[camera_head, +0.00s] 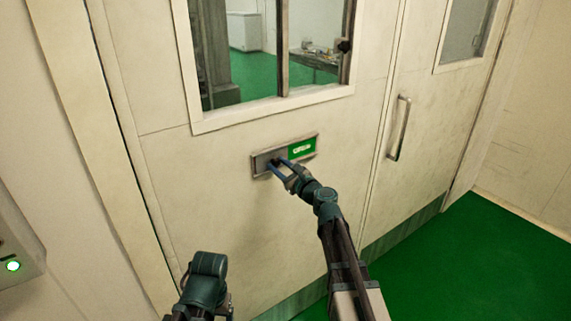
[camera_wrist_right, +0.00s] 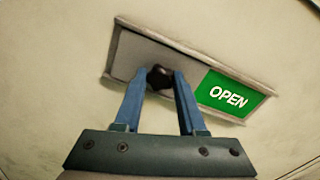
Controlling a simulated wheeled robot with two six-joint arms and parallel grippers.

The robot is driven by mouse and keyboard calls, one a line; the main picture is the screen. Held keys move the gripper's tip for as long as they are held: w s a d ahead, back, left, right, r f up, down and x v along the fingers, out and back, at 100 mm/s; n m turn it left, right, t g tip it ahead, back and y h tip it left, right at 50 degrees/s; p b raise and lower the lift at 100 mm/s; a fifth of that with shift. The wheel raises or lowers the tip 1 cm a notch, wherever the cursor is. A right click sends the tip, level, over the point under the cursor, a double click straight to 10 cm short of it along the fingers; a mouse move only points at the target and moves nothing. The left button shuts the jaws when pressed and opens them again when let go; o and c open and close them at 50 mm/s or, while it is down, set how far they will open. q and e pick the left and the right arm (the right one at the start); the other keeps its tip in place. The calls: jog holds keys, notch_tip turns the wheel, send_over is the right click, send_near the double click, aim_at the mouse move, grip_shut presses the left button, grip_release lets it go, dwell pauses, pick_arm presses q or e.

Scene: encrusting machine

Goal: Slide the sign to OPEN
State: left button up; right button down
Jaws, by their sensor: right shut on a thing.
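The sign (camera_head: 284,155) is a framed plate on the door, below the window. Its right part is a green panel (camera_head: 302,148), which reads OPEN in the right wrist view (camera_wrist_right: 229,95). Its left part is a grey slider (camera_wrist_right: 130,58) with a dark round knob (camera_wrist_right: 159,77). My right gripper (camera_head: 276,165) is at the slider, its blue fingers shut on the knob, one on each side; it also shows in the right wrist view (camera_wrist_right: 160,85). My left arm shows at the bottom of the head view, but its fingers are not visible.
The door's vertical handle (camera_head: 399,128) is right of the sign. A window (camera_head: 268,50) is above it. A wall box with a lit green button (camera_head: 13,266) is at the far left. Green floor (camera_head: 480,255) lies open at the lower right.

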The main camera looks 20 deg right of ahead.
jog(key=shift+s+a, duration=0.2)
jog(key=shift+a, duration=0.15)
jog(key=shift+c, duration=2.3)
grip_release()
jog(key=shift+a, duration=0.1)
jog(key=v, duration=1.3)
jog(key=shift+s+d, duration=0.2)
jog(key=shift+s, duration=0.15)
jog(key=shift+a, duration=0.1)
